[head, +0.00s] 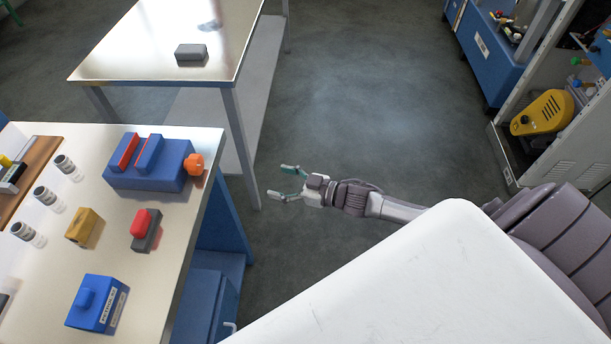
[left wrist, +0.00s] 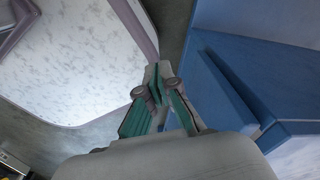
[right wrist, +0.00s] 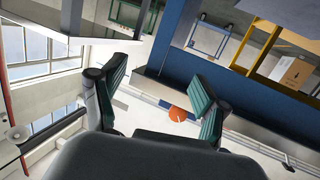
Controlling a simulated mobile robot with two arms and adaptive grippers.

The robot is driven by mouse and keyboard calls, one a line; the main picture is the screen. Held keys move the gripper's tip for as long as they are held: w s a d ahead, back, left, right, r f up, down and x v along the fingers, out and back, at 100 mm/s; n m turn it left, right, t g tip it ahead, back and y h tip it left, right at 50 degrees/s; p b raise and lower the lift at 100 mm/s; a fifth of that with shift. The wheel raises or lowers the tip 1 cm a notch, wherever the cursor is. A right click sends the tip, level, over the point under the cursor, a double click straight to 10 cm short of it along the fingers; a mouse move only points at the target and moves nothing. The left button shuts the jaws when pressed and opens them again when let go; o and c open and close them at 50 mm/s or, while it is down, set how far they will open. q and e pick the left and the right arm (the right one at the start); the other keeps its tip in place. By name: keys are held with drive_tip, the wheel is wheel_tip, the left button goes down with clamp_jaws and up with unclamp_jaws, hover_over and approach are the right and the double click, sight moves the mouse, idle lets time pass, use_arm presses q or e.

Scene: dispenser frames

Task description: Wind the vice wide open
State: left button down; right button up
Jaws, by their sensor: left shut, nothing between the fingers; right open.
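The vice (head: 145,178) is a blue block with two red-faced jaws, standing on the workbench at the left of the head view. A narrow gap shows between the jaws. Its orange knob (head: 194,164) sticks out on the right side, near the bench edge. My right gripper (head: 281,182) is open and empty, off the bench to the right of the knob and apart from it. In the right wrist view the orange knob (right wrist: 178,114) shows beyond and between the spread fingers. My left gripper (left wrist: 158,80) is shut and empty in the left wrist view, beside a blue surface.
A second table (head: 140,50) stands behind with a grey block (head: 191,54). Open floor lies right of the bench.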

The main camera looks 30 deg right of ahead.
drive_tip(key=s+d+f+m+h, duration=0.1)
drive_tip(key=s+d+f+h, duration=0.1)
drive_tip(key=f, duration=0.5)
drive_tip(key=s+d+f+m+g+h+b, duration=0.1)
drive_tip(key=d+f+h, duration=0.1)
drive_tip(key=f, duration=0.5)
drive_tip(key=shift+s+d+f+m+h, duration=0.3)
drive_tip(key=shift+s+d+h, duration=0.1)
drive_tip(key=shift+h, duration=0.1)
